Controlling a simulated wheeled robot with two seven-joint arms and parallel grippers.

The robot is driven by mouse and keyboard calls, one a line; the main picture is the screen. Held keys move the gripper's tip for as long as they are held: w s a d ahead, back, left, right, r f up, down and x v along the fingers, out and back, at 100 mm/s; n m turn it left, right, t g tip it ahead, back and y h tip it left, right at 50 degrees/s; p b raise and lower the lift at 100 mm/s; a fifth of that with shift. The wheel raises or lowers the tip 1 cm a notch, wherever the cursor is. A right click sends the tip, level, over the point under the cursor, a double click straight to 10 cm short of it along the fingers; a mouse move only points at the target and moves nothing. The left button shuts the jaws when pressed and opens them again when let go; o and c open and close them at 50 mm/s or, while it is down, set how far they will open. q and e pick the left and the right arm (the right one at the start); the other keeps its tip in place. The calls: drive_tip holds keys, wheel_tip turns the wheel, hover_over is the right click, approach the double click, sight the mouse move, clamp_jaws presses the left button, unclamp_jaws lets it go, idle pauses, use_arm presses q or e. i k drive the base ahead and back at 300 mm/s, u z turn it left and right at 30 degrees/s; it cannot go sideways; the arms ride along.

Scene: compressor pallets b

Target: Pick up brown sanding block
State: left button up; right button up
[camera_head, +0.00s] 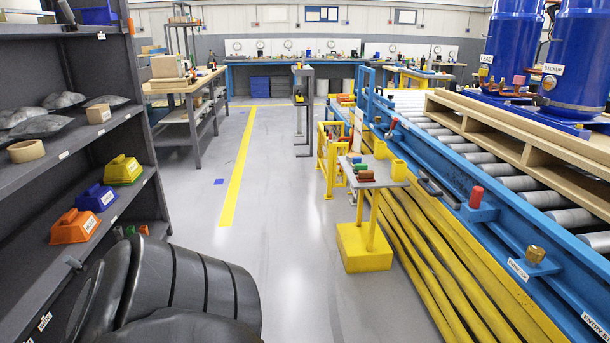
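A small brown block (365,176), which looks like the brown sanding block, lies on the grey top of a small yellow-based stand (384,183) right of the centre. Small green and reddish pieces lie close behind it; at this size I cannot tell its exact shape. Neither of my grippers shows. A large dark rounded form at the bottom left looks like part of my own arm, and it hides the floor and lower shelf there.
A blue roller conveyor (440,190) with yellow rails runs along the right, carrying a wooden pallet (480,125) and blue tanks. The grey floor (285,215) between is clear.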

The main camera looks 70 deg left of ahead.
sight(363, 177)
drive_tip(key=u, duration=1.75)
